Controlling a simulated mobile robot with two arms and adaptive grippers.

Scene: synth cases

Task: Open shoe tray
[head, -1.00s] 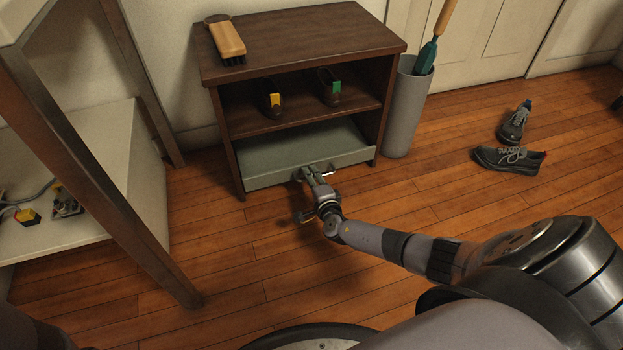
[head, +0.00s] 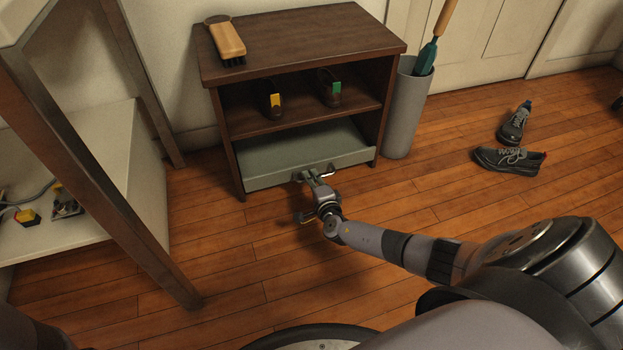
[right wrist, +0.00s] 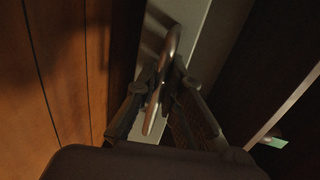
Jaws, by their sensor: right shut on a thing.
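The shoe tray (head: 262,177) is a grey-green tray in the bottom of a dark wooden shoe rack (head: 300,45). Its front sits about level with the rack's front legs. My right gripper (head: 311,176) is at the tray's front, shut on the tray's metal handle (head: 327,171). In the right wrist view the handle (right wrist: 169,75) is a curved metal bar between the two fingers (right wrist: 161,95), with the pale tray front (right wrist: 207,40) behind it. My left gripper is not in view.
A wooden brush (head: 228,40) lies on the rack top, and shoes with yellow and green tabs (head: 272,100) stand on its shelf. A grey bin (head: 403,115) stands close at the right. Grey shoes (head: 508,159) lie farther right. The floor before the rack is clear.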

